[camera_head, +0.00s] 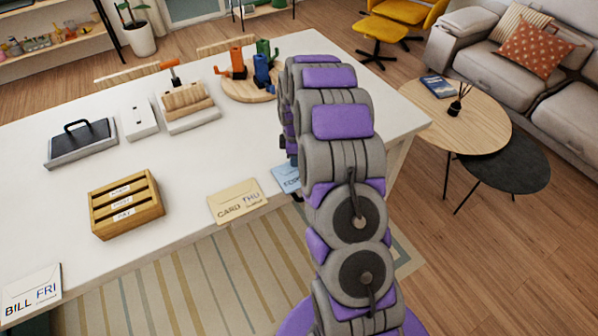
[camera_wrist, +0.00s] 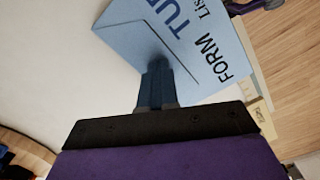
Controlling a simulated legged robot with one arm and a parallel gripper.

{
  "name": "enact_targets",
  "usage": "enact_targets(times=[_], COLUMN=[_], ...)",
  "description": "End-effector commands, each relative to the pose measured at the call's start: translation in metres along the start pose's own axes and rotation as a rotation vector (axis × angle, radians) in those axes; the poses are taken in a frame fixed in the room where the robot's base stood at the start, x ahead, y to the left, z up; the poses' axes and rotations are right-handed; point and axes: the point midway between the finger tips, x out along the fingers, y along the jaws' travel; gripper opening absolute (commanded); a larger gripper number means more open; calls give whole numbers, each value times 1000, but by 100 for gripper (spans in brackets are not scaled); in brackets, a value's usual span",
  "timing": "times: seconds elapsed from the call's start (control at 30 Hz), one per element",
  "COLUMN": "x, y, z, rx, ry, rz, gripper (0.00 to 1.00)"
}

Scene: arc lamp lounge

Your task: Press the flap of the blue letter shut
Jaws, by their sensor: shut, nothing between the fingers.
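The blue letter (camera_head: 284,176) lies at the table's front edge, partly hidden behind my arm in the head view. In the wrist view the blue letter (camera_wrist: 222,38) shows large, with "FORM" and "TUE" printed on it, the last partly cut off. My gripper (camera_wrist: 157,82) is shut and empty, its fingertips over the unprinted side of the letter with a dark shadow at the tips. I cannot tell whether they touch it or whether the flap lies flat. In the head view my fingertips are hidden by the arm.
A cream letter (camera_head: 236,202) marked "CARD THU" lies left of the blue one. A white letter (camera_head: 32,295) marked "BILL FRI" is at the near left. A wooden letter rack (camera_head: 126,204), a stamp pad (camera_head: 82,143) and a round board (camera_head: 250,90) with cactus-like pieces stand on the white table (camera_head: 205,150).

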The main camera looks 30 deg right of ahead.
Motion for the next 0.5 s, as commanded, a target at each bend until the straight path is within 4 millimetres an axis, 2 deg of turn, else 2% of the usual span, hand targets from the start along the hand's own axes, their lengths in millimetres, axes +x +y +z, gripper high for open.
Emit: enact_targets(times=[0.37, 0.5], x=[2, -3], y=[-1, -1], z=[0, 0], rx=[0, 0], ry=[-1, -1], rz=[-5, -4], gripper=[0, 0])
